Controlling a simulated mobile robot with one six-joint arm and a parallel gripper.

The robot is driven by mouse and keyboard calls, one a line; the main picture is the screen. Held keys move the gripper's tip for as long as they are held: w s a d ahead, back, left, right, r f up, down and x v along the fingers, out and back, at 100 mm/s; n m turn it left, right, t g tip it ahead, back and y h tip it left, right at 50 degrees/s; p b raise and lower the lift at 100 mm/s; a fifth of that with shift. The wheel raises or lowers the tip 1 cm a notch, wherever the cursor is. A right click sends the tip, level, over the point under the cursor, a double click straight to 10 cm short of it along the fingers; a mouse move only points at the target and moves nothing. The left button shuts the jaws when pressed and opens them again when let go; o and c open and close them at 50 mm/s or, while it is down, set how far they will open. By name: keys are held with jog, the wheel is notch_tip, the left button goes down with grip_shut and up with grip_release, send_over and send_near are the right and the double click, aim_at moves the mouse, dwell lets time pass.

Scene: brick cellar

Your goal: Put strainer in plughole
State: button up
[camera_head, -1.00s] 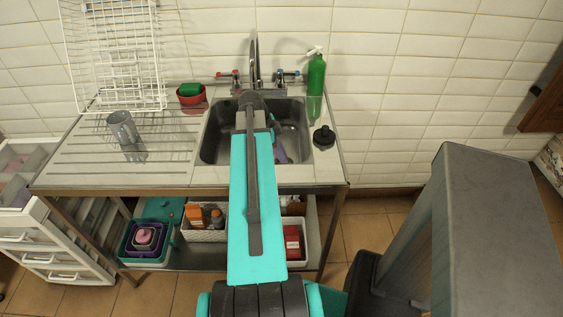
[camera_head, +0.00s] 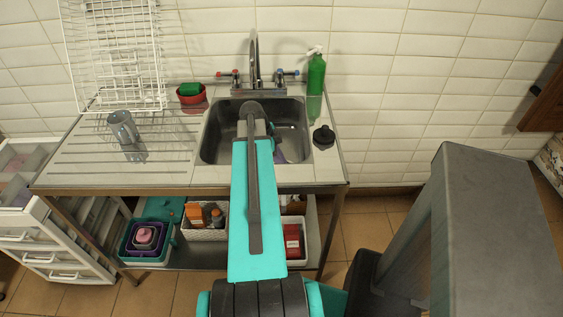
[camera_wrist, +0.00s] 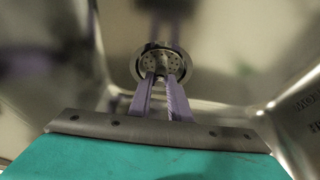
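The strainer (camera_wrist: 149,66) is a round, perforated metal disc with a small central knob, seen in the wrist view. It lies inside or just over the round plughole rim (camera_wrist: 187,62) in the sink floor; I cannot tell whether it is fully seated. My gripper (camera_wrist: 161,79) reaches down into the sink (camera_head: 215,150). Its two purple fingers stand close on either side of the strainer's knob and look shut on it. In the head view my arm hides the strainer and most of the gripper.
The tap (camera_head: 254,60) stands behind the sink. A green spray bottle (camera_head: 316,75) and a dark round object (camera_head: 324,137) are at its right. A red bowl (camera_head: 191,98) with a green sponge and a grey mug (camera_head: 123,127) are on the left. The sink walls are close around the gripper.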

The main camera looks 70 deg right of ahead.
jog(key=o, duration=0.4)
jog(key=shift+c, duration=0.2)
jog(key=shift+r, duration=0.25)
jog(key=b+v, duration=0.2)
jog(key=v, duration=0.9)
jog(key=shift+w+r, duration=0.2)
jog(key=shift+r, duration=0.15)
jog(key=shift+a+r, duration=0.1)
dwell(0.3)
